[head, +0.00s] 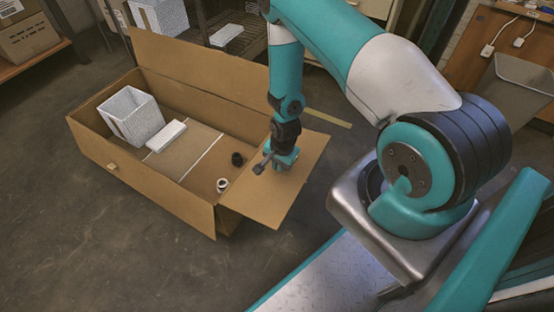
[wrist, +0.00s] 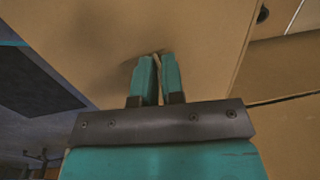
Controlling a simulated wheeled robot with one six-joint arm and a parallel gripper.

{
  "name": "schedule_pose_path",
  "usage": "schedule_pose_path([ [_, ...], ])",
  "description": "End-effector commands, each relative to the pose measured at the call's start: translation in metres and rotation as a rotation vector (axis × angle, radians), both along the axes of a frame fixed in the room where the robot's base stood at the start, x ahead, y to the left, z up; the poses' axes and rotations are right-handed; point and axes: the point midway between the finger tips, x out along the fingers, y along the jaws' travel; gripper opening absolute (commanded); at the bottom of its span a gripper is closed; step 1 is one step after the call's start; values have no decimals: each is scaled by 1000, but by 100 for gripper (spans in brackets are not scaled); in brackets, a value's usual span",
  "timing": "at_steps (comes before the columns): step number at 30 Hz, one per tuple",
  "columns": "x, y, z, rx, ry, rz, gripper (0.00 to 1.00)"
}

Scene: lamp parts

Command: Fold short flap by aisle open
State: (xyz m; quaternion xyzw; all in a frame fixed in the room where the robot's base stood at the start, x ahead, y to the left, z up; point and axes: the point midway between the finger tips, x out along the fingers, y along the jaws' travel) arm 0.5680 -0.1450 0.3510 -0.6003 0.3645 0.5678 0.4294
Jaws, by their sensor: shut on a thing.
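An open brown cardboard box (head: 140,186) sits on the floor. Its short flap (head: 288,192) at the right end leans outward, away from the box's inside. My gripper (head: 264,162) is at this flap, with my arm coming down from above. In the wrist view, my gripper's two teal fingers (wrist: 156,72) are close together, with a thin tan strip of cardboard between them. The flap's broad brown face (wrist: 120,35) fills much of that view. The exact grip at the fingertips is small and partly hidden.
In the box are a white bin-like shade (head: 132,117), a flat white block (head: 165,136), a dark ring (head: 237,159) and a white ring (head: 222,185). A long flap (head: 190,68) stands up at the back. Shelving (head: 240,48) stands behind. Floor in front is clear.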

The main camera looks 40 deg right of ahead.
Motion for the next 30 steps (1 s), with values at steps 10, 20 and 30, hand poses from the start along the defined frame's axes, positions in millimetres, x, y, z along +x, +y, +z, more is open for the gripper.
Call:
schedule_pose_path([
  [10, 25, 13, 23, -9, -32, 16, 0],
  [20, 28, 16, 25, -6, -29, 18, 0],
  [30, 28, 15, 24, -5, -29, 17, 0],
])
